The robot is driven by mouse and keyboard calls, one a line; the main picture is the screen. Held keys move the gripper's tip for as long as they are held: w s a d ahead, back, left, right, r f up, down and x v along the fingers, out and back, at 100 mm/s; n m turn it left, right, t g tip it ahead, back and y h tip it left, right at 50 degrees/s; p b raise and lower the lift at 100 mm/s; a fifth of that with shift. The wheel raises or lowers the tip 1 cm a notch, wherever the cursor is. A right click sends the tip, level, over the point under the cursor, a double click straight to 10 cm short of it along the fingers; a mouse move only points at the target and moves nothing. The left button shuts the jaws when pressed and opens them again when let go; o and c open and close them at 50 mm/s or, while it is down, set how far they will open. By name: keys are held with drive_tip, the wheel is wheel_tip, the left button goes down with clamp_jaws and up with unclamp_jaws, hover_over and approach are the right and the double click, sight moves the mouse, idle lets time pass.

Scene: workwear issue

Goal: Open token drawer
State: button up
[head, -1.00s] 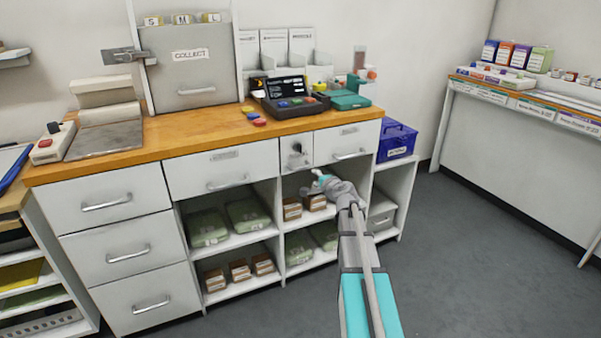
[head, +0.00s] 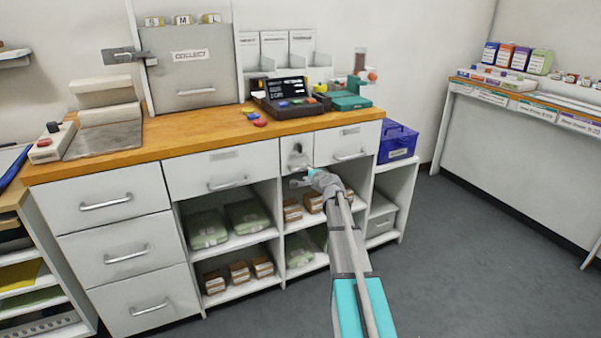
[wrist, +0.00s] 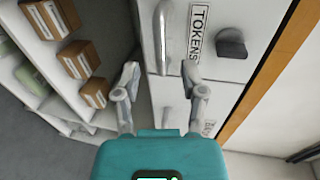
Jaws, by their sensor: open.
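The token drawer (head: 297,146) is the narrow white front under the counter, with a dark knob (head: 298,149). In the wrist view the picture is turned sideways. There the drawer front shows a TOKENS label (wrist: 198,33), the dark knob (wrist: 231,43) and a metal bar handle (wrist: 163,38). The drawer looks shut. My gripper (wrist: 162,80) is open and empty; the handle appears ahead, between the lines of its two fingers, and looks apart from them. In the head view my gripper (head: 305,178) is just below the drawer front, and the handle is hard to make out.
Another handled drawer (head: 349,143) adjoins on the right, and a wider one (head: 208,174) on the left. Open shelves below hold green packs (head: 207,229) and brown boxes (head: 239,271). The wooden counter (head: 190,137) is above. A blue box (head: 397,142) stands at right. Floor at right is clear.

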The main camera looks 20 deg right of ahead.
sight(300, 169)
drive_tip(key=shift+b+x, duration=0.5)
drive_tip(key=shift+x, duration=2.45)
clamp_jaws()
